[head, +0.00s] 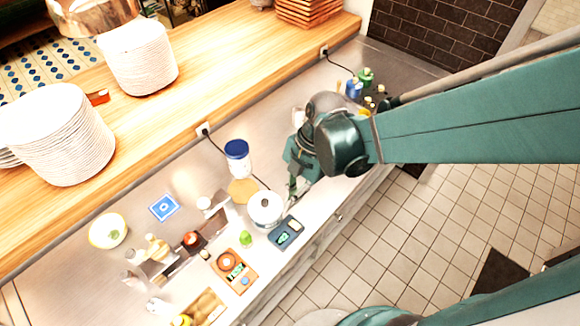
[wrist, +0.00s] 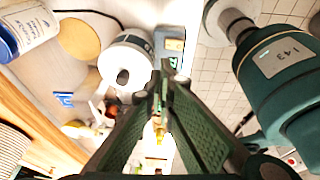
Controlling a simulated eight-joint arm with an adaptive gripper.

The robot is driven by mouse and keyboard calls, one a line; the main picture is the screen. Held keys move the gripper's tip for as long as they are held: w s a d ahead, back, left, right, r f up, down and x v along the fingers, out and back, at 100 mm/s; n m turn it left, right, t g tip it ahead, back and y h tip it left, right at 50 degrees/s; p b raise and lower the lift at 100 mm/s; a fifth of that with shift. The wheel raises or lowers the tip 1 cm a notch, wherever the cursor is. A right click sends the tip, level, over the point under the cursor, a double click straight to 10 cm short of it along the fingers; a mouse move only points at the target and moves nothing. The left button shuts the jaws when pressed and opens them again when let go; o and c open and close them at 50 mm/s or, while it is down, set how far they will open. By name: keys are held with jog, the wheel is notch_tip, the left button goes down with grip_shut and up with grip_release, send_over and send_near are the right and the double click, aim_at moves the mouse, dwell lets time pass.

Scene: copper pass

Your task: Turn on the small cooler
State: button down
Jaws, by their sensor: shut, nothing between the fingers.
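A white, round, drum-like appliance (head: 265,208), which I take to be the small cooler, stands on the steel counter. A dark cord runs toward it from a wall socket. In the wrist view its white body (wrist: 122,58) shows a dark round spot, and I cannot tell whether that is a knob or an opening. I cannot see whether it is on. My gripper (head: 293,192) points down just beyond and to the right of the appliance. In the wrist view my gripper (wrist: 161,82) has its fingertips together, empty, beside the appliance, with no clear contact.
A blue-lidded canister (head: 237,160) and a round tan board (head: 242,191) stand behind the appliance. A blue device with a green display (head: 286,233) lies at the counter's front edge. Small dishes and trays crowd the left. Plate stacks (head: 140,58) stand on the wooden ledge.

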jog(key=shift+w+r, duration=0.3)
jog(key=shift+r, duration=0.35)
jog(key=shift+w+r, duration=0.25)
jog(key=shift+r, duration=0.45)
jog(key=shift+w+r, duration=0.3)
jog(key=shift+r, duration=0.35)
jog(key=shift+d, duration=0.15)
jog(key=d+r+m+t+h+b, duration=0.1)
jog(key=d+m+t+b, duration=0.3)
jog(key=d+m, duration=0.5)
jog(key=d+r+m+t+h+b, duration=0.1)
jog(key=d+r+m+t+b, duration=0.3)
jog(key=d+m, duration=0.6)
jog(key=shift+m+t+h, duration=0.4)
jog(key=shift+m+t, duration=0.1)
jog(key=shift+m, duration=3.4)
jog(key=shift+s, duration=0.1)
